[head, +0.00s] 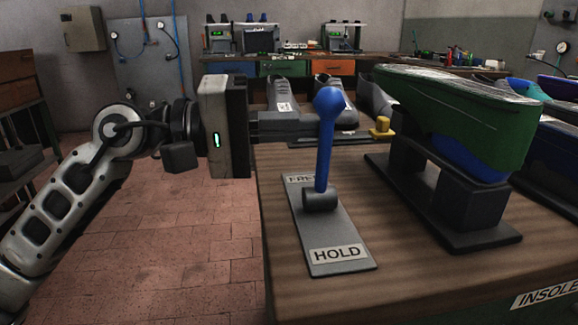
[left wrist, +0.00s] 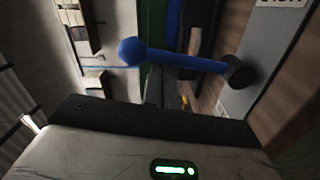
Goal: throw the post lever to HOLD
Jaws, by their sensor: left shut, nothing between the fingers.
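The post lever (head: 325,150) is a blue rod with a round knob, rising from a dark pivot (head: 321,199) on a grey plate (head: 338,232). It looks close to upright. The HOLD label (head: 338,253) is at the plate's near end; a partly hidden FREE label (head: 300,179) is at the far end. My left gripper (head: 355,122) is shut and empty. Its fingers reach across behind the lever, on the FREE side; I cannot tell whether they touch it. The left wrist view shows the lever (left wrist: 185,62) crossing ahead of the gripper body.
A green and blue shoe form (head: 455,115) on a dark stand (head: 440,205) is right of the lever. A small yellow piece (head: 382,128) is by the fingertips. Grey shoes (head: 283,98) stand behind. The wooden tabletop (head: 400,275) is clear in front.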

